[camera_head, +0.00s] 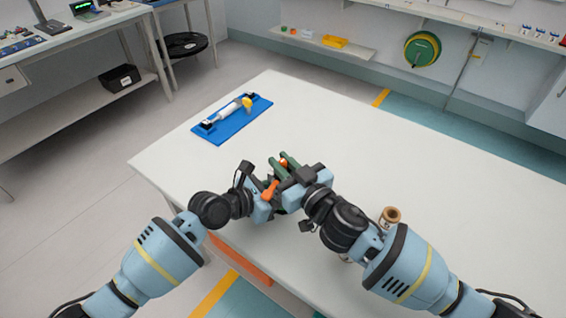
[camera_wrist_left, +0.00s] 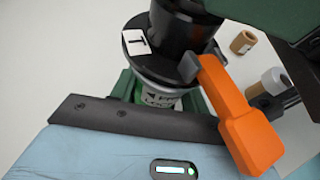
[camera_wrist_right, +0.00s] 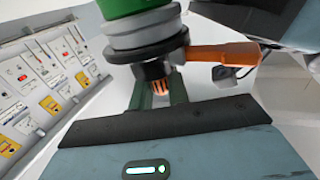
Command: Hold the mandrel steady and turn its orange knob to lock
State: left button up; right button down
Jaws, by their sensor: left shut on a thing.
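The mandrel is a dark cylinder (camera_wrist_left: 175,30) with a "T" tag on its flange and a white printed collar in the left wrist view. My left gripper (camera_head: 268,197) is shut on it, green fingers at its sides. An orange lever (camera_wrist_left: 235,115) sticks out from it; it also shows in the head view (camera_head: 269,190) and the right wrist view (camera_wrist_right: 225,55). An orange ribbed knob (camera_wrist_right: 163,83) shows between the green fingers of my right gripper (camera_wrist_right: 159,95), below a black hub. Whether those fingers press on it is unclear.
A blue board (camera_head: 213,131) with a white roller and yellow piece lies at the white table's far left. A brown spool (camera_head: 390,215) stands beside my right arm. The table (camera_head: 440,170) is clear to the right. A green reel (camera_head: 421,50) hangs on the back wall.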

jog(key=shift+f+n+g+y, duration=0.1)
jog(key=shift+n+g+y, duration=0.3)
jog(key=shift+y, duration=0.1)
jog(key=shift+d+n+g+y, duration=0.1)
jog(key=shift+n+g+y, duration=0.2)
jog(key=n+g+y, duration=0.2)
jog(key=g, duration=0.1)
jog(key=n+g+y, duration=0.2)
jog(key=n+g, duration=0.1)
jog(key=shift+d+g+y, duration=0.1)
jog(key=shift+g+y, duration=0.2)
jog(key=n+g, duration=0.2)
jog(key=g, duration=0.2)
jog(key=n+g+y, duration=0.1)
jog(key=n+g, duration=0.2)
jog(key=g, duration=0.1)
jog(key=shift+n, duration=0.3)
jog(key=shift+d+n+g, duration=0.15)
jog(key=shift+n+g, duration=0.15)
jog(key=shift+g, duration=0.4)
jog(key=c, duration=1.4)
grip_release()
jog(key=shift+d, duration=0.1)
jog(key=w+d, duration=0.1)
jog(key=d, duration=1)
jog(key=shift+w+d, duration=0.35)
jog(key=shift+o, duration=0.3)
